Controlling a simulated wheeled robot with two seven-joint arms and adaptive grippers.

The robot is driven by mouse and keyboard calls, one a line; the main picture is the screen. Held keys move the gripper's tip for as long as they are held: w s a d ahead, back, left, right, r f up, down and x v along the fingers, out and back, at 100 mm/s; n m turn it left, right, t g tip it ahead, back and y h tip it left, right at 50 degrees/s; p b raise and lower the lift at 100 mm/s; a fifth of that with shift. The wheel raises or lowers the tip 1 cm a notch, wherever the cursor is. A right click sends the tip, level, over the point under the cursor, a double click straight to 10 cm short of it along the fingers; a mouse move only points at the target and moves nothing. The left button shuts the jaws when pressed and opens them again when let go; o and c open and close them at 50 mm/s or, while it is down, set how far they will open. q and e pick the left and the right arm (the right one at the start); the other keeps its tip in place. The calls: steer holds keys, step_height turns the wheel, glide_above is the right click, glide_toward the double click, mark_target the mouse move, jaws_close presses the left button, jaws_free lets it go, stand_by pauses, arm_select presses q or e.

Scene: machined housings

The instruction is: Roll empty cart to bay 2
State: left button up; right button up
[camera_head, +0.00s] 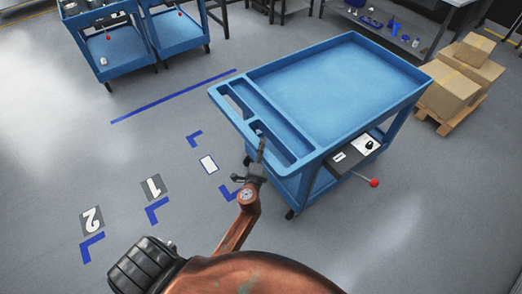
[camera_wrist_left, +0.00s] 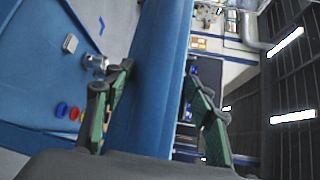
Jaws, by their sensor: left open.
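A blue cart (camera_head: 335,75) with an empty top tray stands right of centre in the head view, its slotted handle end toward the left. My left gripper (camera_head: 258,165) is at that handle end. In the left wrist view the open fingers (camera_wrist_left: 155,105) stand on either side of a blue bar (camera_wrist_left: 158,70) of the cart; I cannot tell whether they touch it. The bay 2 floor plate (camera_head: 91,219) lies at the lower left, with a blue corner mark beside it. My right gripper is not in view.
A bay 1 plate (camera_head: 152,187) and a white floor plate (camera_head: 208,164) lie between bay 2 and the cart. Other blue carts (camera_head: 120,50) stand at the upper left. Cardboard boxes (camera_head: 447,90) on a pallet are close at the right. The grey floor at left is open.

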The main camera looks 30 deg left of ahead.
arm_select(q)
steer(key=shift+c, duration=0.2)
jaws_close()
stand_by(0.5)
